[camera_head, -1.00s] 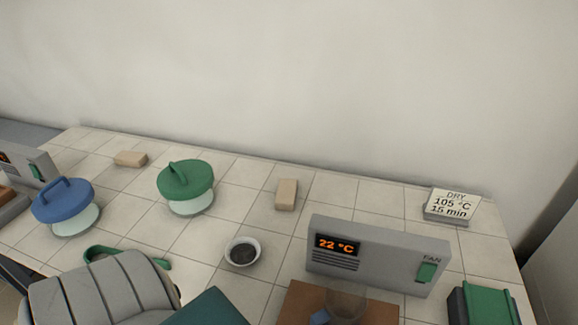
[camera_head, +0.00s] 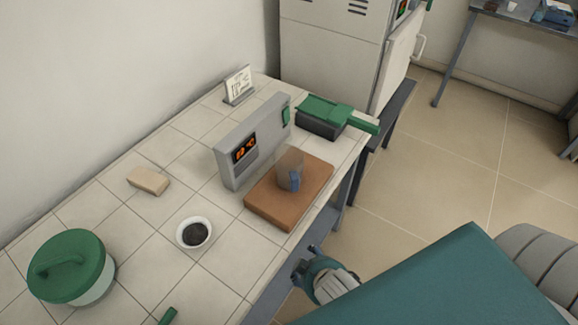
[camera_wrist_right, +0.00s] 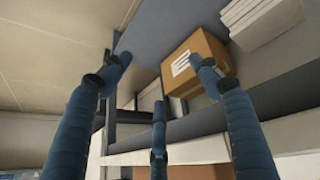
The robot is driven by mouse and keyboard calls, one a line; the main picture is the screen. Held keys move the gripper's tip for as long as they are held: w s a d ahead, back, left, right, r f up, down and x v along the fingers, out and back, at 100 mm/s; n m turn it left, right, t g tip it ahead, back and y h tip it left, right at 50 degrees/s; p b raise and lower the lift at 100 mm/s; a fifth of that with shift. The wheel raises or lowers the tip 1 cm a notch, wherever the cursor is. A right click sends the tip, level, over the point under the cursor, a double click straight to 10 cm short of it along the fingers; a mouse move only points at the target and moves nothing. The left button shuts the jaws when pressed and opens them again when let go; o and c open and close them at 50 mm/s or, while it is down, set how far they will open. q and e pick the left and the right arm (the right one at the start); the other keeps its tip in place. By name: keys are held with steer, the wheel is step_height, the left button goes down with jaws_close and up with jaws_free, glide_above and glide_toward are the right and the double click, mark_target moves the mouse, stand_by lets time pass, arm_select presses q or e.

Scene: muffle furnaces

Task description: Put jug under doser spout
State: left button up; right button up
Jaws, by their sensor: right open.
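A smoky clear vessel with a blue handle, which looks like the jug (camera_head: 290,169), stands upright on a brown plate (camera_head: 272,215) in the head view. No doser spout can be made out. My right gripper (camera_head: 308,264) is beside the table's front edge, seemingly below the top and apart from the jug. In the right wrist view the right gripper (camera_wrist_right: 160,92) has its three blue fingers spread with nothing between them. My left gripper is not in view.
A grey control box (camera_head: 252,140) stands behind the plate. A green-topped block (camera_head: 322,112), a white bowl of dark grains (camera_head: 194,233), a tan block (camera_head: 149,181) and a green-lidded pot (camera_head: 72,265) share the tiled table. The wrist view shows a cardboard box (camera_wrist_right: 198,62) on a shelf.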

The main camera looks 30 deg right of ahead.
step_height(320, 180, up, 14)
steer(key=d+m+t+p, duration=0.1)
steer(key=d+m, duration=0.1)
steer(key=m+t+h, duration=0.1)
steer(key=t+h, duration=0.1)
steer(key=t, duration=0.4)
glide_toward(296, 181)
steer(key=f, duration=0.1)
steer(key=x, duration=0.2)
steer(key=p+x, duration=0.1)
steer(key=x, duration=0.3)
steer(key=shift+w+r+p, duration=0.2)
steer(key=shift+r+p, duration=0.15)
steer(key=shift+p, duration=0.05)
steer(key=shift+w+d+p, duration=0.15)
steer(key=shift+w+p, duration=0.2)
steer(key=shift+w, duration=0.25)
steer(key=p+x, duration=0.1)
steer(key=x, duration=0.2)
steer(key=shift+w+f, duration=0.15)
steer(key=shift+w, duration=0.1)
steer(key=shift+w+d+f, duration=0.15)
steer(key=shift+w+f, duration=0.1)
steer(key=shift+w, duration=0.1)
steer(key=shift+s, duration=0.1)
steer(key=shift+c, duration=0.5)
